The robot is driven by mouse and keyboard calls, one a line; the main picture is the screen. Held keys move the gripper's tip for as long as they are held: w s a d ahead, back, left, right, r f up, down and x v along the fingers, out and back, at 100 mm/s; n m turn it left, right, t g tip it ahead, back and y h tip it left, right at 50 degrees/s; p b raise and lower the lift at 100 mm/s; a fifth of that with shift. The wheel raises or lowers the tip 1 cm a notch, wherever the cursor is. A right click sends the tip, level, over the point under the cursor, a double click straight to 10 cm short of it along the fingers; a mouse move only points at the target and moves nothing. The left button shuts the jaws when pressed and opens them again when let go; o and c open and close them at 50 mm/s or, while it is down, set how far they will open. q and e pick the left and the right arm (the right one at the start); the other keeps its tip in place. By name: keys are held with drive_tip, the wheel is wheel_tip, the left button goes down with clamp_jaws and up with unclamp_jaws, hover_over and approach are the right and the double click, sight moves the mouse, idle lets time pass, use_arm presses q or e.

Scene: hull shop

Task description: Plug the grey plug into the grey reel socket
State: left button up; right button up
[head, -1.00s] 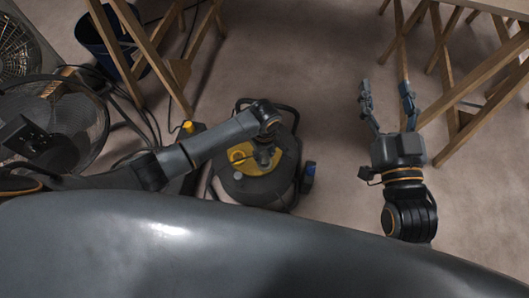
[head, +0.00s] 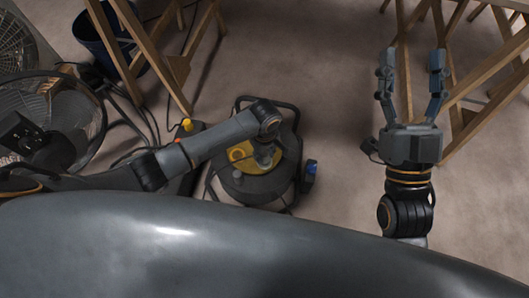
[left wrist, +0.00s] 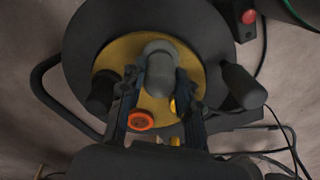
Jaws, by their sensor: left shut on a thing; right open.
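The dark cable reel (head: 280,188) with a yellow face (head: 238,152) stands on the floor in the middle of the head view. My left gripper (head: 264,150) is over that face. In the left wrist view, its fingers (left wrist: 161,85) are shut on the grey plug (left wrist: 160,58), a rounded grey body against the reel's yellow disc (left wrist: 112,55). The grey reel socket is hidden, and I cannot tell whether the plug is in it. An orange round socket (left wrist: 141,121) shows nearer the palm. My right gripper (head: 412,62) is open and empty, above the floor at the right.
Wooden trestles (head: 143,50) stand at the back left and others (head: 485,110) at the right. A fan (head: 70,115) and a dark bin (head: 88,40) are at the left, with loose cables. A large grey curved surface (head: 230,250) fills the front. Floor between reel and trestles is clear.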

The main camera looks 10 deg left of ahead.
idle(0.9)
drive_tip(key=shift+w+f+g+h+p, duration=0.15)
drive_tip(key=shift+w+f+g+p, duration=0.1)
drive_tip(key=shift+w+f+g, duration=0.35)
drive_tip(key=shift+w+f+g+h+p, duration=0.15)
drive_tip(key=shift+w+f+g+p, duration=0.2)
drive_tip(key=shift+f, duration=0.35)
drive_tip(key=shift+w+f+g+h, duration=0.25)
drive_tip(key=shift+f+g, duration=0.2)
drive_tip(key=shift+f, duration=0.25)
drive_tip(key=shift+f, duration=0.1)
drive_tip(key=shift+w+d+f+g+h+p, duration=0.1)
drive_tip(key=shift+w+f+g+h+p, duration=0.1)
drive_tip(key=shift+f+g, duration=0.4)
drive_tip(key=shift+w+f+g+h+p, duration=0.15)
drive_tip(key=shift+f+g, duration=0.25)
drive_tip(key=shift+f, duration=0.35)
drive_tip(key=shift+s, duration=0.1)
drive_tip(key=shift+f+g, duration=0.4)
drive_tip(key=shift+f, duration=0.15)
drive_tip(key=shift+f, duration=0.1)
